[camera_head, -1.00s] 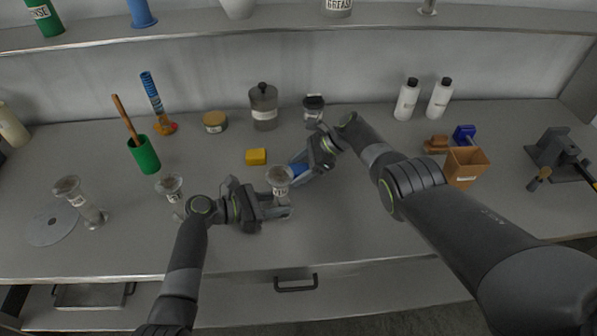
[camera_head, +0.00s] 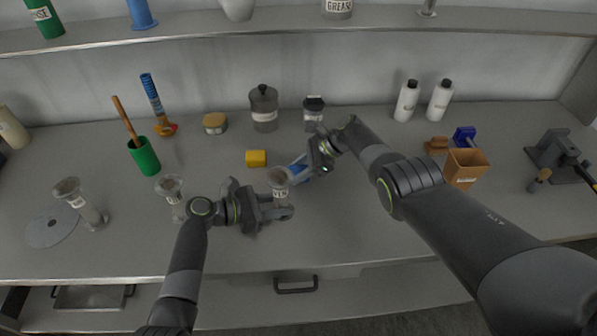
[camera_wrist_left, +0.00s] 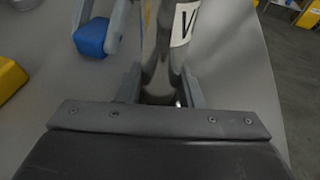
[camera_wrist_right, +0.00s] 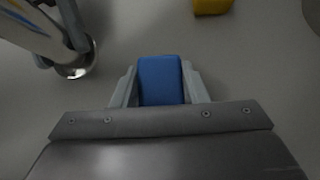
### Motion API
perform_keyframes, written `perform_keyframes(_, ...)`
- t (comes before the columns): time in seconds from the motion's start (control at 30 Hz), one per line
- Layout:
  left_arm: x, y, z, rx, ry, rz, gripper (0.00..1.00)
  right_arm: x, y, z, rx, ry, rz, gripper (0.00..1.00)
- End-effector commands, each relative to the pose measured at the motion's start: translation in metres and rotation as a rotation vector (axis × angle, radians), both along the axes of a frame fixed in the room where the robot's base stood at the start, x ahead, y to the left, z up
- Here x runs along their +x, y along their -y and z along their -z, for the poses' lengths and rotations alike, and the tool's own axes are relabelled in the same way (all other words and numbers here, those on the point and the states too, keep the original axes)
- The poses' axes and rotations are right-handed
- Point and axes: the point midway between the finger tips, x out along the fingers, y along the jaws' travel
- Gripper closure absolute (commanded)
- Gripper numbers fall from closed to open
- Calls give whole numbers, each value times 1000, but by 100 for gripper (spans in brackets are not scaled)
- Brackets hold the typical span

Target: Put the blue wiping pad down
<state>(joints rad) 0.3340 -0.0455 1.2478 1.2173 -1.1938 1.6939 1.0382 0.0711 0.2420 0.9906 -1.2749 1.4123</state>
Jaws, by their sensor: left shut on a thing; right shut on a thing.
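The blue wiping pad (camera_wrist_right: 160,80) is between the fingers of my right gripper (camera_wrist_right: 159,92), which is shut on it. In the head view the pad (camera_head: 299,170) shows in part between the right gripper (camera_head: 306,167) and the glass tank. My left gripper (camera_head: 284,204) is shut on a glass stirred tank (camera_head: 279,180) with a white label. In the left wrist view the tank (camera_wrist_left: 160,70) stands between the fingers, and the blue pad (camera_wrist_left: 92,38) is beside it, apart from it. Whether the pad touches the bench is hard to tell.
A yellow block (camera_head: 256,158) lies on the bench just behind the grippers. Two more glass tanks (camera_head: 171,190) (camera_head: 82,203) stand at the left, one by a grey disc (camera_head: 50,230). A brown box (camera_head: 464,168) stands at the right. The bench in front of the right gripper (camera_head: 345,220) is clear.

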Motion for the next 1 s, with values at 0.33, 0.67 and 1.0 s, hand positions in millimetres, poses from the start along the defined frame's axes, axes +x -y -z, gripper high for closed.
perform_keyframes(0.33, 0, 0, 0, 0, 0, 0, 79, 1, 0, -13, 3, 2, -2, 85)
perform_keyframes(0.67, 0, 0, 0, 0, -1, 0, 79, 0, 0, -51, 0, 4, -1, 85)
perform_keyframes(1.0, 0, 0, 0, 0, 0, 0, 79, 0, 2, -94, 0, 1, 4, 85)
